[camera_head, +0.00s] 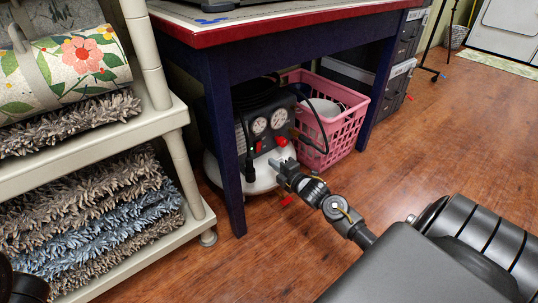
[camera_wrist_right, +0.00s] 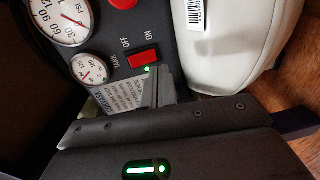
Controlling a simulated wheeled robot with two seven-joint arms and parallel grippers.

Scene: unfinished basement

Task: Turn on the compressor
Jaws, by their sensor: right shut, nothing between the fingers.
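The compressor (camera_head: 262,122) stands on the floor under the table, with a dark front panel, round gauges, a red knob and a white tank. In the right wrist view, its red rocker switch (camera_wrist_right: 143,58) sits on the panel between OFF and ON marks, beside the gauges (camera_wrist_right: 88,70). My right gripper (camera_head: 284,167) is shut and empty in front of the compressor. In the wrist view its fingertips (camera_wrist_right: 157,80) are just below the switch; I cannot tell whether they touch it. My left gripper is not in view.
The table (camera_head: 240,33) stands over the compressor, with a dark blue leg (camera_head: 224,150) in front of it at left. A pink basket (camera_head: 346,125) is close on the right. A shelf (camera_head: 180,112) with rugs stands at left. The wooden floor (camera_head: 440,125) at right is clear.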

